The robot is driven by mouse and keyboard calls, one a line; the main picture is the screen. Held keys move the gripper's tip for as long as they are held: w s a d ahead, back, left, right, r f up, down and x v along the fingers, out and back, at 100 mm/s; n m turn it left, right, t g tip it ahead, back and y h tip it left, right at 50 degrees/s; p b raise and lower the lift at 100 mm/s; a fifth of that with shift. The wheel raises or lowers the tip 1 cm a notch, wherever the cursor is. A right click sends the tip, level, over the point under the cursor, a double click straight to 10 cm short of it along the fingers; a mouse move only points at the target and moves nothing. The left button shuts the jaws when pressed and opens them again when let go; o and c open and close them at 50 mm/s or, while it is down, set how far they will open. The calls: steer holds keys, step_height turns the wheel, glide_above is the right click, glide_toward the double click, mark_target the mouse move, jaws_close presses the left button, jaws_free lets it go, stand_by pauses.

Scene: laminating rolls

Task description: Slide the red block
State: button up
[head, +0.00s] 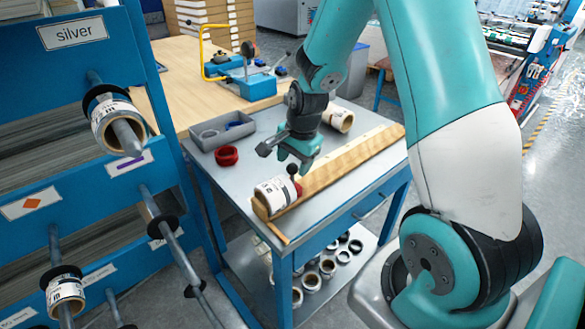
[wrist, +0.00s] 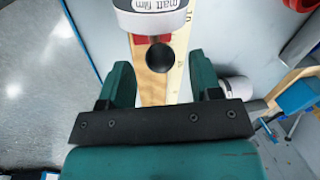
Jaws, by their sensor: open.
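The red block (head: 298,189) sits on a long wooden measuring rail (head: 345,165) on the table, against the right end of a white film roll (head: 276,192). A black ball knob (head: 293,170) stands up from it. In the wrist view the red block (wrist: 139,39) is mostly hidden behind the knob (wrist: 158,55) and the roll labelled "matt film" (wrist: 150,14). My gripper (head: 288,158) is open and empty, just above and behind the knob. In the wrist view its fingers (wrist: 163,82) stand either side of the rail, with the knob ahead between them.
A grey tray (head: 208,136) and a red ring (head: 227,156) lie left on the table. Another roll (head: 339,119) lies behind my gripper. A blue rack (head: 95,190) with rolls on rods stands close at the left. The rail right of the block looks clear.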

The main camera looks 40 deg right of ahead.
mark_target(292, 179)
steer(key=shift+w+a+f, duration=0.1)
steer(key=shift+w+f, duration=0.05)
steer(key=shift+f, duration=0.55)
steer(key=shift+w+f, duration=0.15)
steer(key=shift+f, duration=0.55)
jaws_close()
